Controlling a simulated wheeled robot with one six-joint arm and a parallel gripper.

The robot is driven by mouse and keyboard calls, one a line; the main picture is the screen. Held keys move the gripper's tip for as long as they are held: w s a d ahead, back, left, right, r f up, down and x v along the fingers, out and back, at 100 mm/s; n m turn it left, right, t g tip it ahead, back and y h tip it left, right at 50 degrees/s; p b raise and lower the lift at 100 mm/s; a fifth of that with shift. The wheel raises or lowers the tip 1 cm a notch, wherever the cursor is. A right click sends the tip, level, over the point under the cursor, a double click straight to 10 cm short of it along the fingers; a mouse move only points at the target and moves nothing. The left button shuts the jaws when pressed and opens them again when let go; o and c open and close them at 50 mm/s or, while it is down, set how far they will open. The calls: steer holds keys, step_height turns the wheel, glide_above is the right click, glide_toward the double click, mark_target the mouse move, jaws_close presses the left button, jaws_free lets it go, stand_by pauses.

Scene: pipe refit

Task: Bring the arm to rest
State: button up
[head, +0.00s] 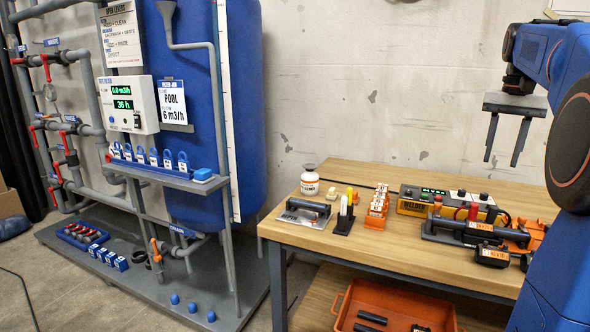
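My gripper (504,140) hangs in the air at the right, above the back of the wooden bench. Its two grey fingers point down and stand wide apart, with nothing between them. My blue arm comes in from the right edge and covers the right end of the bench.
The wooden bench (375,240) holds a welder box (440,205), a dark pipe in an orange clamp (527,238), a white bottle (310,180) and small parts. An orange crate (345,314) sits below. A pipe rack with a blue tank (240,110) stands left.

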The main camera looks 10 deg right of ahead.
steer(key=s+a+f+n+t, duration=0.1)
steer(key=s+a+f+n, duration=0.25)
steer(key=a+f, duration=0.45)
steer(key=s+a+f+n+t, duration=0.1)
steer(key=s+a+f+n, duration=0.3)
steer(key=a, duration=0.9)
steer(key=s+a+f+n+t, duration=0.1)
steer(key=s+a+f, duration=0.4)
steer(key=f, duration=0.3)
steer(key=s+a+f+t, duration=0.1)
steer(key=s+a+f, duration=0.4)
steer(key=s+f, duration=0.3)
steer(key=shift+s+n, duration=0.25)
steer(key=shift+n, duration=0.1)
